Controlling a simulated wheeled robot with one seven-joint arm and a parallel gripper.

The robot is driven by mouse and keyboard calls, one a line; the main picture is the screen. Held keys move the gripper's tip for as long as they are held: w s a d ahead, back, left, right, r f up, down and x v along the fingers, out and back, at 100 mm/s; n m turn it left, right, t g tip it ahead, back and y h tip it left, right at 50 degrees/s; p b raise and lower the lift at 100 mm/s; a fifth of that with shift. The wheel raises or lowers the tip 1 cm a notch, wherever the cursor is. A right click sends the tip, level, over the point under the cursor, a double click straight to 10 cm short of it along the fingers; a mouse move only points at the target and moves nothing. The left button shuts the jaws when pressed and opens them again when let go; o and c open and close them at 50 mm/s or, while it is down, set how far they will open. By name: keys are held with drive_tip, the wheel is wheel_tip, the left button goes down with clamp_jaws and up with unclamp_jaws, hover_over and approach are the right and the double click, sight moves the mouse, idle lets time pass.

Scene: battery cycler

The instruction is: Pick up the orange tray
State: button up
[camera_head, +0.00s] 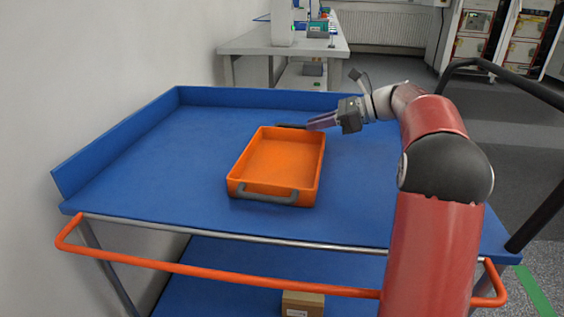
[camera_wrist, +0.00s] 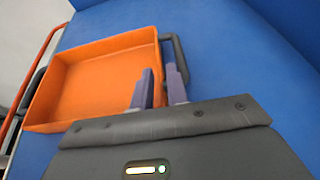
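The orange tray (camera_head: 280,160) sits upright and empty on the blue top of a cart. A grey handle (camera_head: 264,194) is on its near side. In the wrist view the tray (camera_wrist: 95,80) fills the upper left, and its other grey handle (camera_wrist: 178,50) shows at the far side. My gripper (camera_head: 311,124) is at the tray's far right corner, near that handle. In the wrist view its two purple fingers (camera_wrist: 160,68) are apart with nothing visibly clamped. The left finger overlaps the tray and the right one overlaps the handle; I cannot tell whether they touch.
The blue cart top (camera_head: 155,160) has raised edges at the left and back, and is clear around the tray. An orange rail (camera_head: 220,281) runs along the cart's front. A cardboard box (camera_head: 302,304) is on the lower shelf. A white bench (camera_head: 245,42) stands behind.

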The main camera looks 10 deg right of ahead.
sight(303, 130)
drive_tip(key=x, duration=0.4)
drive_tip(key=shift+a+f, duration=0.15)
drive_tip(key=shift+a, duration=0.05)
drive_tip(key=shift+c, duration=0.2)
clamp_jaws()
idle(1.0)
